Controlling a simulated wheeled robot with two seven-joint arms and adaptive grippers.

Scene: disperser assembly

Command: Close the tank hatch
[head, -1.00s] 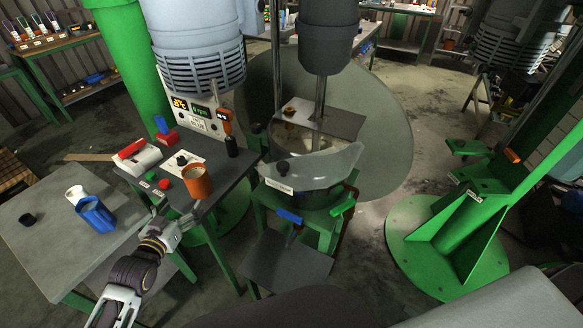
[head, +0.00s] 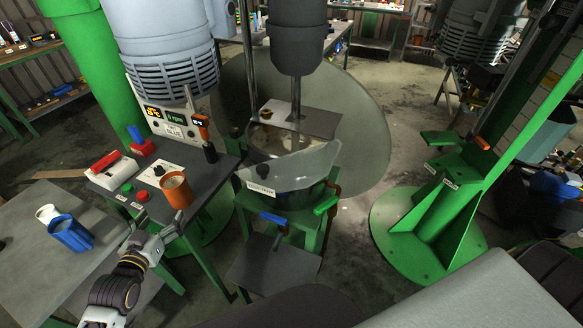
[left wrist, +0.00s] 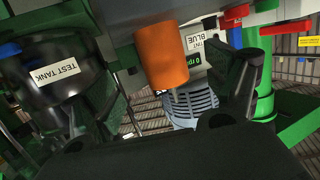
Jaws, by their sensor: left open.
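The test tank (head: 292,200) stands at the middle of the head view under the mixer shaft. A clear curved panel with a black knob, which looks like the hatch (head: 305,166), is at its front, and the tank's interior shows behind it. I cannot tell how the panel is hinged. The tank also shows dark, with its label, at the left of the left wrist view (left wrist: 55,75). My left gripper (head: 158,238) is open and empty near the control table's front edge, left of the tank and apart from it. My right gripper is out of view.
An orange cup (head: 177,192) stands on the control table (head: 205,200) close beyond my left gripper. A green column (head: 440,205) stands right. Open floor lies between tank and column.

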